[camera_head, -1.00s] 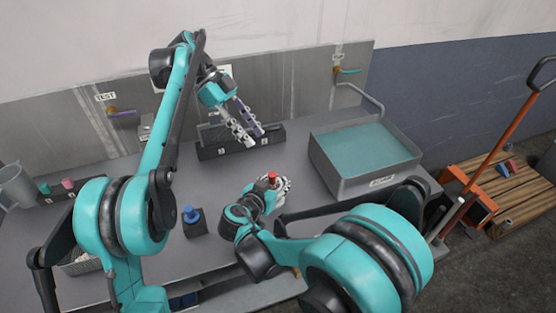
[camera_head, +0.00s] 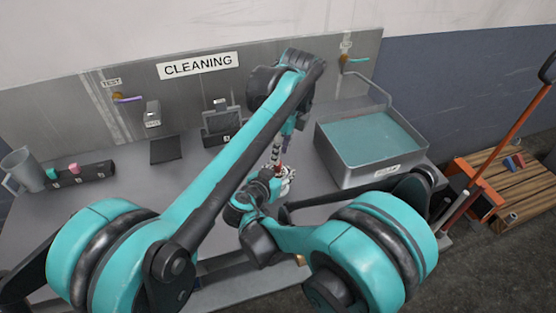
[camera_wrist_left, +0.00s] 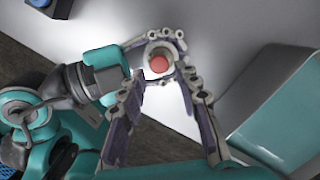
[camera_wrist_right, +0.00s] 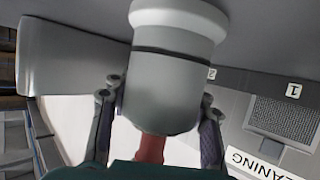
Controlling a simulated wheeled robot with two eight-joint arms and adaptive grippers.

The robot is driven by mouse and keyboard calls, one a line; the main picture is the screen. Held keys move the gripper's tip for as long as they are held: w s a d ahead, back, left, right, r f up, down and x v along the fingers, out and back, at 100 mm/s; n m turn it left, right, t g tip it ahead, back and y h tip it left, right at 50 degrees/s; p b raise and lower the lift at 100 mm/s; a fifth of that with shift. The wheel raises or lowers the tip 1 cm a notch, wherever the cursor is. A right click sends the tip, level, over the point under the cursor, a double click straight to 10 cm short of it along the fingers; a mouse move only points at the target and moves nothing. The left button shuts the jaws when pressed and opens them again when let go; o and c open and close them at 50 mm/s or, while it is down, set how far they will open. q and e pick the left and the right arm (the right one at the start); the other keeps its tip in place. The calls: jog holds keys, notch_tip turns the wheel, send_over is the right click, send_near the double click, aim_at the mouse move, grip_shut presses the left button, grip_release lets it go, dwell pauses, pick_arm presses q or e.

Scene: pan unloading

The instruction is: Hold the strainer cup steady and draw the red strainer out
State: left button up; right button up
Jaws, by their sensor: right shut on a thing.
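A grey strainer cup (camera_wrist_right: 165,90) is between the fingers of my right gripper (camera_wrist_right: 160,108), which is shut on it. The cup also shows from above in the left wrist view (camera_wrist_left: 159,48). The red strainer (camera_wrist_left: 159,64) sits in the cup, with its red top showing; it also shows in the right wrist view (camera_wrist_right: 150,149). My left gripper (camera_wrist_left: 162,80) is open and empty, its fingers spread on either side of the red top when seen from above. In the head view the left gripper is partly hidden behind its arm; the red top (camera_head: 279,168) is just below it.
A grey tank (camera_head: 345,165) with teal liquid stands at the right of the table. A dark rack (camera_head: 95,172) with pegs and a grey jug (camera_head: 22,172) stand at the left. A blue-topped item (camera_wrist_left: 38,3) shows at the left wrist view's corner.

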aim_at(279, 171)
pick_arm(q)
jog(key=shift+w+a+f, duration=0.1)
jog(key=shift+a+f, duration=0.1)
jog(key=shift+f, duration=1.2)
jog(key=shift+w+a+f, duration=0.1)
jog(key=shift+a+f, duration=0.05)
jog(key=shift+f, duration=1.2)
grip_shut()
